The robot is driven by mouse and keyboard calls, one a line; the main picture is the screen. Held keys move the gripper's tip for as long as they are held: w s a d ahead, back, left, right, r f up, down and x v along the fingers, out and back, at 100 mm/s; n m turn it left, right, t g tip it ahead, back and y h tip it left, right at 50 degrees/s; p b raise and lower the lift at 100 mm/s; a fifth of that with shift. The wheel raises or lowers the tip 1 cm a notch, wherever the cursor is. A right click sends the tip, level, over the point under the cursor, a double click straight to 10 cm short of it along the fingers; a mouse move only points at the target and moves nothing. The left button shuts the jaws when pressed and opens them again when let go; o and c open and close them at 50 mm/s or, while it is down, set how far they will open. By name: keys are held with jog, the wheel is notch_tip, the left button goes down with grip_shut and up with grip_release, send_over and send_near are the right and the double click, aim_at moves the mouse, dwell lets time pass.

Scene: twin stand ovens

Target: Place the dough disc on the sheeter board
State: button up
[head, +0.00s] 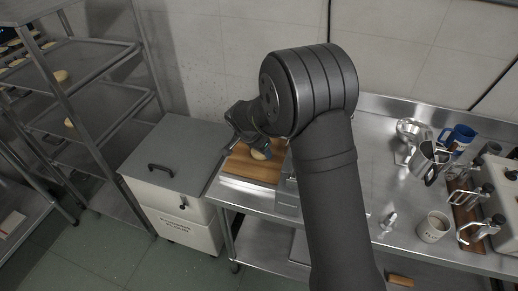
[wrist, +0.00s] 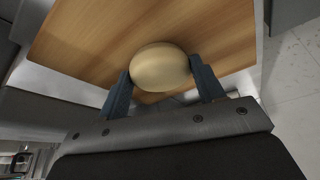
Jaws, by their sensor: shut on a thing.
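The dough disc (wrist: 160,66) is pale, round and thick. It sits between the two fingers of my gripper (wrist: 160,82), which is shut on it, one finger at each side. The sheeter board (wrist: 95,40) is a brown wooden board that fills much of the wrist view behind the disc. In the head view the board (head: 255,170) lies on the left end of the steel table, and the disc (head: 261,154) shows over it below my gripper (head: 250,148). My arm hides part of the board's right side. I cannot tell whether the disc touches the board.
A white flour bin (head: 175,170) with a grey lid stands left of the table. A rack (head: 85,95) with trays is at far left. Metal pitchers (head: 424,160), a blue mug (head: 460,136) and a white cup (head: 433,227) stand on the table's right part.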

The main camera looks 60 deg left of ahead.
jog(key=shift+f, duration=0.1)
jog(key=o, duration=1)
jog(key=v, duration=1.2)
jog(key=shift+s, duration=0.1)
